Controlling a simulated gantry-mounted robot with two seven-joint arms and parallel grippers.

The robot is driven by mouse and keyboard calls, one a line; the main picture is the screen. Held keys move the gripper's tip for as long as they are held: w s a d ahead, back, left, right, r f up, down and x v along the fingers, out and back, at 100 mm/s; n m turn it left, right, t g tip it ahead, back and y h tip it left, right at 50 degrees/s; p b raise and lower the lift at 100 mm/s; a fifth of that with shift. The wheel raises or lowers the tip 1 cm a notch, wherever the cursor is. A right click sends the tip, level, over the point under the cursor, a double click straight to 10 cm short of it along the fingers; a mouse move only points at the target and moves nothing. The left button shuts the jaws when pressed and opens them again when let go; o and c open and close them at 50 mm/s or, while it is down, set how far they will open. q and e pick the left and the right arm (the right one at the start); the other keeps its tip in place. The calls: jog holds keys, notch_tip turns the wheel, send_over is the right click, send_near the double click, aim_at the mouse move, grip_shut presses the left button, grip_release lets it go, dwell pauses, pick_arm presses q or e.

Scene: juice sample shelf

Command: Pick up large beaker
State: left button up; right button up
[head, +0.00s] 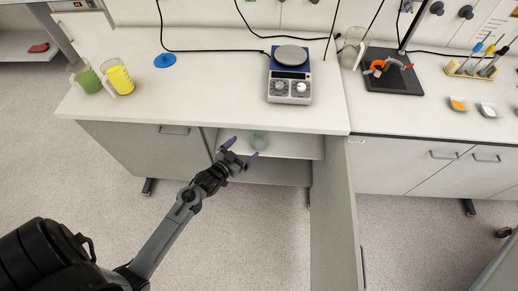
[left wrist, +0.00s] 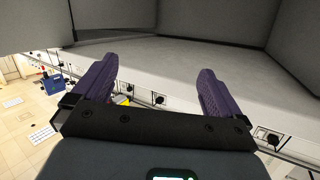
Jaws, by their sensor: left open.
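My right gripper is not seen.
The open cabinet door (head: 336,220) juts out right of the opening. A scale (head: 290,85), green cup (head: 86,78), yellow cup (head: 118,78) and blue disc (head: 165,60) are on the bench above.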

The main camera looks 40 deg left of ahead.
pick_arm(q)
jog(key=n+y+b, duration=0.2)
jog(key=b, duration=1.3)
send_near(255, 139)
jog(key=w+b, duration=0.2)
jog(key=b, duration=0.1)
jog(key=w+a+f+t+b, duration=0.1)
jog(key=w+b, duration=0.2)
jog(key=b, duration=0.1)
jog(key=w+f+n+t+b, duration=0.1)
jog(key=w+b, duration=0.1)
jog(key=b, duration=0.2)
jog(key=shift+w+a+y, duration=0.2)
jog(key=shift+a+y, duration=0.05)
jog(key=shift+y, duration=0.05)
jog(key=shift+w+a+b, duration=0.1)
jog(key=shift+w+b, duration=0.2)
jog(key=shift+b, duration=0.2)
jog(key=b+x, duration=0.2)
jog(key=x, duration=0.2)
jog(key=shift+r+b, duration=0.15)
jog(key=shift+b, duration=0.15)
jog(key=shift+w+a, duration=0.15)
jog(key=shift+w, duration=0.2)
jog(key=shift+s, duration=0.15)
jog(key=shift+r, duration=0.1)
jog(key=c, duration=1.1)
